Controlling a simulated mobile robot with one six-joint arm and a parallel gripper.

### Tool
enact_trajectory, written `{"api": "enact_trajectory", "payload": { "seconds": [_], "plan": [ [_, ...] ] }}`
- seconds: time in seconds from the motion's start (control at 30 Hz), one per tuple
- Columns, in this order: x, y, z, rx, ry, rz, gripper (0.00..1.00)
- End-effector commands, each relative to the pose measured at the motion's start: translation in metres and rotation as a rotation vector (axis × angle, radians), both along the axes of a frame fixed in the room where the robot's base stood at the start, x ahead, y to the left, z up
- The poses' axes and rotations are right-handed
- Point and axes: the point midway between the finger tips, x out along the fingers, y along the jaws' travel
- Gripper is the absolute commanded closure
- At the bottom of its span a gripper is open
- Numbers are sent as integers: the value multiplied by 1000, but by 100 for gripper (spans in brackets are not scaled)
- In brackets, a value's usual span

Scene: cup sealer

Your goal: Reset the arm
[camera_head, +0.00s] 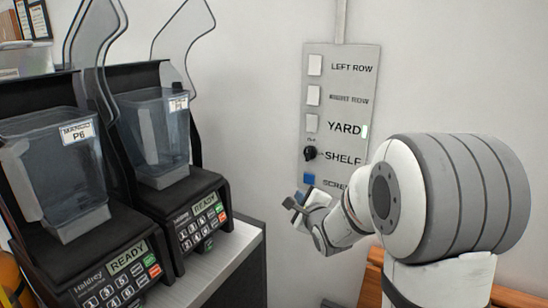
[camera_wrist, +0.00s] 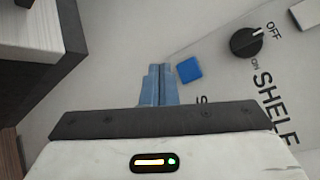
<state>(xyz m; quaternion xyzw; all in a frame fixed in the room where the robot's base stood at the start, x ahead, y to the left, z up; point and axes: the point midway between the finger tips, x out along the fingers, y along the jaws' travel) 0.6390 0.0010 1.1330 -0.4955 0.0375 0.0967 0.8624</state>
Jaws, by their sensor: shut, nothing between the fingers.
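My gripper (camera_head: 294,202) is in front of the lower part of a wall switch panel (camera_head: 340,60) in the head view. In the wrist view my gripper (camera_wrist: 160,72) shows its two blue-grey fingers pressed together with nothing between them. A blue square switch (camera_wrist: 189,69) lies just right of the fingertips there; in the head view the blue switch (camera_head: 309,179) is just above the gripper. Whether the fingers touch the panel cannot be told. My white and grey arm reaches in from the right of the head view.
Two black blenders with clear jugs (camera_head: 60,170) (camera_head: 155,135) and keypads reading READY stand on a counter (camera_head: 225,265) at left. The panel also has white switches (camera_head: 315,65) and a black SHELF knob (camera_head: 310,153). A wooden piece (camera_head: 372,280) is low at right. Bare wall lies between blenders and panel.

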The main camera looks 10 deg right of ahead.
Motion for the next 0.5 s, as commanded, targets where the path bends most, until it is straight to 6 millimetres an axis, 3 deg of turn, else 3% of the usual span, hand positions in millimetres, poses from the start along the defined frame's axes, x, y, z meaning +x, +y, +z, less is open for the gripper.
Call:
{"api": "enact_trajectory", "payload": {
  "seconds": [0.27,0.5],
  "plan": [
    [-68,-15,-3,-634,258,91,100],
    [-155,-19,-15,-1114,491,395,100]
  ]
}}
